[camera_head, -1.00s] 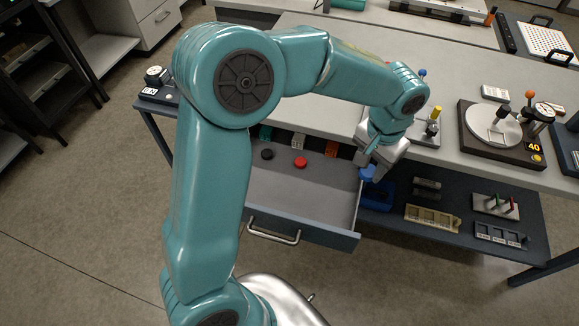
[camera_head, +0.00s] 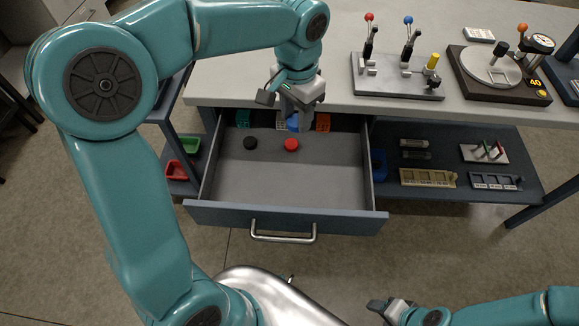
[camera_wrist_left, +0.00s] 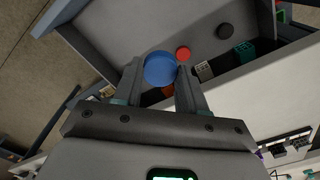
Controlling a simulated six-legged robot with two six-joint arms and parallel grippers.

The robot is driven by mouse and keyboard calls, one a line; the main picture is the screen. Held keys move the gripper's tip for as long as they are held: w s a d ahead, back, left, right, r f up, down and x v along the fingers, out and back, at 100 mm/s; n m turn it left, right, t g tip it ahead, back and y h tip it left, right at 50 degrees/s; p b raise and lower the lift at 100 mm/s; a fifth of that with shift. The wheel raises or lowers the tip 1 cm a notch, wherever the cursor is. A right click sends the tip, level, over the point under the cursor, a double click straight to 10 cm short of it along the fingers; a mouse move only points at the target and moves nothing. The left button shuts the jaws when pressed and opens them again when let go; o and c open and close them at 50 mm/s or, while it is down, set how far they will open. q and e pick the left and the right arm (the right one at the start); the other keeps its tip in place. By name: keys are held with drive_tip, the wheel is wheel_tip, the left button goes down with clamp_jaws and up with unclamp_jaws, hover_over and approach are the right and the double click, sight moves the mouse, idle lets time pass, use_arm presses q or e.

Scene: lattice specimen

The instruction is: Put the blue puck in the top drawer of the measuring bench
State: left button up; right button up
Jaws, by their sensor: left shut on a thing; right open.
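The blue puck (camera_head: 293,124) is held between the fingers of my left gripper (camera_head: 296,121), above the back part of the open top drawer (camera_head: 290,212). In the left wrist view the blue puck (camera_wrist_left: 160,68) sits between the two fingertips, with the drawer (camera_wrist_left: 125,30) behind it. A red puck (camera_head: 291,144) and a black puck (camera_head: 250,143) lie on the drawer floor; both also show in the left wrist view. My right gripper (camera_head: 388,308) is low at the bottom, away from the bench (camera_head: 350,98), open and empty.
Small orange (camera_head: 323,121) and green (camera_head: 243,118) blocks stand at the drawer's back. The lower shelf holds a blue bin (camera_head: 379,165) and a tan tray (camera_head: 428,178). A lever fixture (camera_head: 395,80) stands on the bench top. The drawer's front floor is clear.

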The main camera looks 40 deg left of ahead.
use_arm(q)
drive_tip(key=shift+s+a+f+b, duration=0.55)
drive_tip(key=shift+a+f+b, duration=0.1)
drive_tip(key=shift+f, duration=0.1)
drive_tip(key=b, duration=0.2)
hover_over(289, 176)
wheel_tip(289, 176, down, 14)
drive_tip(key=shift+d+f, duration=0.1)
drive_tip(key=shift+f, duration=0.05)
drive_tip(key=shift+m, duration=0.3)
wheel_tip(289, 176, down, 5)
drive_tip(key=shift+f, duration=0.15)
drive_tip(key=shift+s, duration=0.1)
use_arm(e)
wheel_tip(289, 176, down, 5)
drive_tip(key=shift+s+f, duration=0.1)
drive_tip(key=shift+s, duration=0.05)
use_arm(q)
drive_tip(key=shift+f+b, duration=0.2)
drive_tip(key=shift+b, duration=0.2)
drive_tip(key=o, duration=1)
drive_tip(key=shift+r, duration=0.1)
use_arm(e)
drive_tip(key=shift+f, duration=0.1)
